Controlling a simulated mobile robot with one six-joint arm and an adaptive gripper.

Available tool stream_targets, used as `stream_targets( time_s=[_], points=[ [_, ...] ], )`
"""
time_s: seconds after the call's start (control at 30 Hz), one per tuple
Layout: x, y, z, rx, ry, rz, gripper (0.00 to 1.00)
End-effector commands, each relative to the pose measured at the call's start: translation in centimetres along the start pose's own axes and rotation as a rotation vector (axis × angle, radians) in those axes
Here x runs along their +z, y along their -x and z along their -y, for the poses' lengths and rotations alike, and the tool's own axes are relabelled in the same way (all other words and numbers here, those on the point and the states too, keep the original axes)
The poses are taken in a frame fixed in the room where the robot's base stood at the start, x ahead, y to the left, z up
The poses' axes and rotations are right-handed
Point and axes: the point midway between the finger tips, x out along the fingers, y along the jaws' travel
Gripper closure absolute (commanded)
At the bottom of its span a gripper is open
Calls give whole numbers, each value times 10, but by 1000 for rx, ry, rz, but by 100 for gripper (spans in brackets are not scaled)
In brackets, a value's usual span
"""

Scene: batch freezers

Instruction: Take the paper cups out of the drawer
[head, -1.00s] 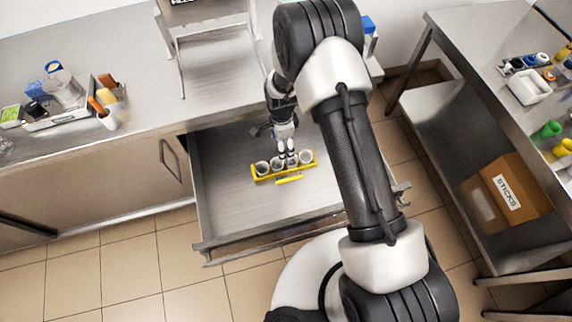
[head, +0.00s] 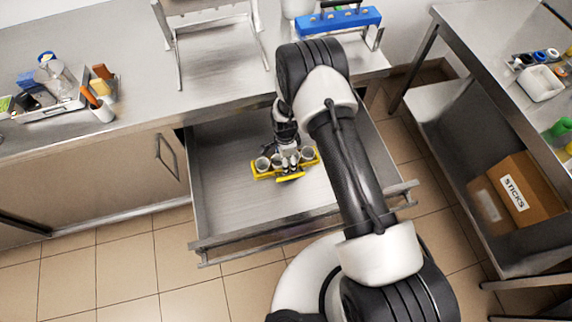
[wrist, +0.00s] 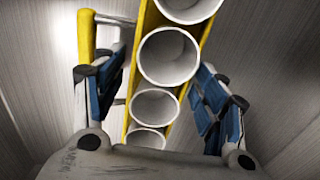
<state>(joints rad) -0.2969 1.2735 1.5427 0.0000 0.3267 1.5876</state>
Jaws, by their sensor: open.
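The drawer (head: 225,205) is pulled open below the steel counter. Inside it a yellow holder (head: 262,176) carries a row of several white paper cups (head: 262,163), mouths up. My gripper (head: 287,160) is down at the holder. In the wrist view my gripper (wrist: 158,100) is open, with one blue-padded finger on each side of the holder (wrist: 147,22) and its cups (wrist: 168,57). The left finger is near the holder's yellow handle bar (wrist: 86,36). I cannot tell whether either finger touches the holder. The nearest cup is partly hidden by my gripper's body.
The drawer floor left of the holder is bare. On the counter stand a tray (head: 45,108) with bottles at left, a metal stand (head: 178,60) and a blue rack (head: 340,20). At right, a steel table has a box marked STICKS (head: 525,190) on its lower shelf.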

Motion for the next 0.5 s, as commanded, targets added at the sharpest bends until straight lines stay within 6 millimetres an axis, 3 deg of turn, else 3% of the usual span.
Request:
stream_targets(
  time_s=[0.2,0.5],
  points=[
    [0,-1,1,-2,0,0,34],
    [0,-1,1,-1,0,0,53]
  ],
)
